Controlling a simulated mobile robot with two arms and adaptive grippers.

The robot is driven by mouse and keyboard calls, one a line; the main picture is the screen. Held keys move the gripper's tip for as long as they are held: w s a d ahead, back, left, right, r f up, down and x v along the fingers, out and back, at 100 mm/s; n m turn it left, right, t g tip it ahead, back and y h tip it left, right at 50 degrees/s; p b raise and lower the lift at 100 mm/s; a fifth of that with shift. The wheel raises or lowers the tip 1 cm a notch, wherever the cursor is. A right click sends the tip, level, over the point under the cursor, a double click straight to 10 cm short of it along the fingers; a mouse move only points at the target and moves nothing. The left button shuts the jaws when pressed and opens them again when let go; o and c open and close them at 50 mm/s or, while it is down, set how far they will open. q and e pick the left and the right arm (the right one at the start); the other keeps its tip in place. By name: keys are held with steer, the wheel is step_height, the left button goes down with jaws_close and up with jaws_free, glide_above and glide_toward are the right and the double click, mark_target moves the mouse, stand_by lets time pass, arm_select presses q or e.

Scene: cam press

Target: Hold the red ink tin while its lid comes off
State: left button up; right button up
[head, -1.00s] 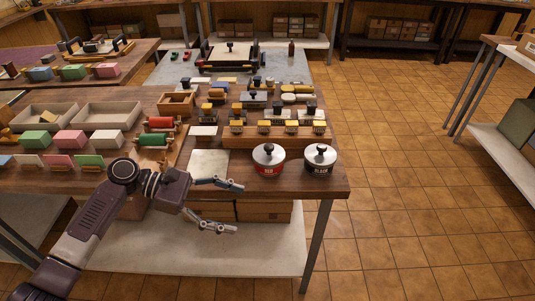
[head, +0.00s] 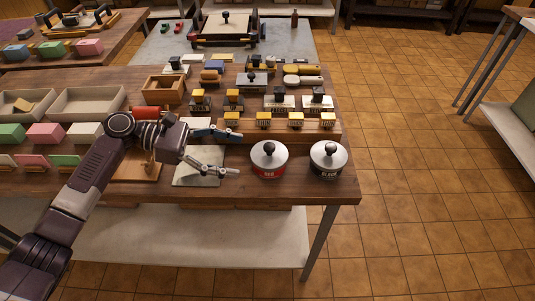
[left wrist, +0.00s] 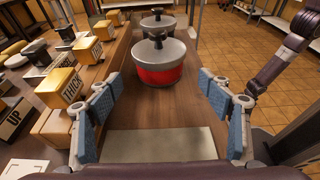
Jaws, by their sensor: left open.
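The red ink tin (head: 269,170) stands upright near the table's front right. Its grey lid (head: 269,153) with a black knob is on it. My left gripper (head: 238,152) is open and empty just left of the tin, fingers pointing at it. In the left wrist view the red tin (left wrist: 158,76) stands ahead between the spread blue-padded fingers, apart from them. The black ink tin (head: 328,168) stands to its right, its lid on. It is partly hidden behind the red tin in the left wrist view. My right gripper cannot be made out.
A wooden rack of yellow-topped stamps (head: 280,128) stands behind the tins. A pale sheet or plate (head: 196,178) lies under the left gripper. The table's front edge is close before the tins, its right edge close beside the black tin.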

mark_target(262, 159)
arm_select(q)
steer(key=b+x, duration=0.1)
steer(key=x, duration=0.3)
steer(key=shift+d+f, duration=0.1)
steer(key=shift+f, duration=0.1)
steer(key=x, duration=0.2)
steer(key=p, duration=0.1)
steer(key=shift+d+r, duration=0.15)
steer(key=shift+d, duration=0.65)
steer(key=shift+d+f, duration=0.25)
steer(key=shift+f, duration=0.05)
arm_select(e)
steer(key=shift+s, duration=0.6)
steer(key=shift+s, duration=0.1)
